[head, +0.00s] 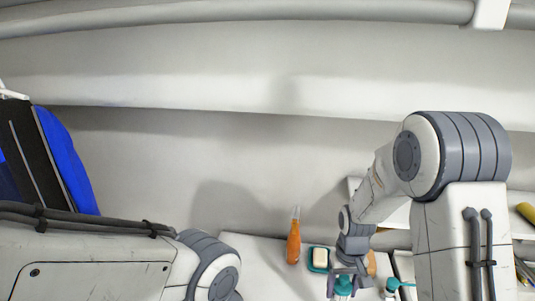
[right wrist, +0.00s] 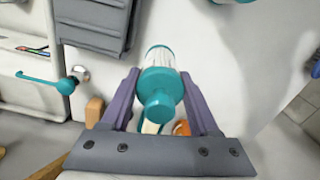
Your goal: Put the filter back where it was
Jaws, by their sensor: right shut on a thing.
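The filter (right wrist: 159,84) has teal ends and a pale ribbed body. In the right wrist view it is between the two fingers of my right gripper (right wrist: 160,76), which is shut on it. In the head view my right gripper (head: 345,284) is low, right of centre, with the filter's teal part (head: 343,287) showing at its fingers. The filter's lower part is cut off there. My left gripper is out of view; only part of my left arm shows at lower left.
A teal handle (right wrist: 45,81) and a wooden block (right wrist: 95,110) show in the right wrist view. A blue bag-like thing (head: 66,160) is at far left.

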